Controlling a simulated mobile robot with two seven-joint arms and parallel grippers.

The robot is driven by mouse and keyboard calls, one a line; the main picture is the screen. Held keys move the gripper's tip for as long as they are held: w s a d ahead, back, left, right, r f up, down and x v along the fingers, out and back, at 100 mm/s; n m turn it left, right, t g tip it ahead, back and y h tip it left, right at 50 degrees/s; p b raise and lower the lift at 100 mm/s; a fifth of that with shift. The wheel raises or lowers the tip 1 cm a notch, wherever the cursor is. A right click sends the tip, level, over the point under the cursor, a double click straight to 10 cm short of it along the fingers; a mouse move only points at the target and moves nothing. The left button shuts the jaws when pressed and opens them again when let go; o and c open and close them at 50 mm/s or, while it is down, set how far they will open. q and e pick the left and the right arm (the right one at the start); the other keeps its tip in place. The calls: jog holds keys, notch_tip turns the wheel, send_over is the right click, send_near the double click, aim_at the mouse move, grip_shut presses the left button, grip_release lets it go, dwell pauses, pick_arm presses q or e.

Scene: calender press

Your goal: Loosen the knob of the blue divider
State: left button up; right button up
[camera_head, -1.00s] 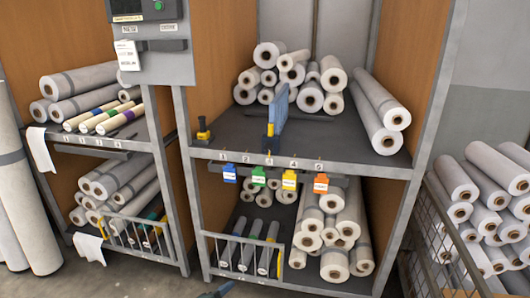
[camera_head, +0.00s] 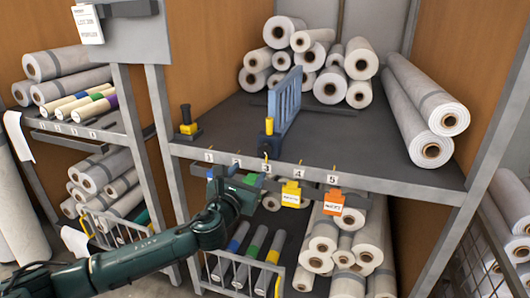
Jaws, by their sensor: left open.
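The blue divider (camera_head: 286,100) stands upright on the upper shelf, a slatted panel running back from near the front edge. Its yellow knob (camera_head: 269,126) sits on a dark block at its front end, behind slot label 3. My left gripper (camera_head: 234,182) is open, in front of and a little below the shelf's front edge, left of and lower than the knob. It is apart from the knob and partly hides the blue and green tags. My right gripper is not in view.
White rolls (camera_head: 345,62) lie at the back of the upper shelf (camera_head: 350,140) and along its right side. Another yellow knob (camera_head: 186,115) stands at its left. Yellow (camera_head: 290,196) and orange (camera_head: 333,203) tags hang below the front edge. The shelf around the divider's front is clear.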

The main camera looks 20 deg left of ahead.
aim_at(264, 151)
pick_arm(q)
jog(key=w, duration=0.4)
jog(key=w+b, duration=0.1)
jog(key=w, duration=0.6)
jog(key=shift+w+d, duration=0.25)
jog(key=shift+w, duration=0.15)
jog(key=shift+c, duration=0.3)
jog(key=c, duration=0.9)
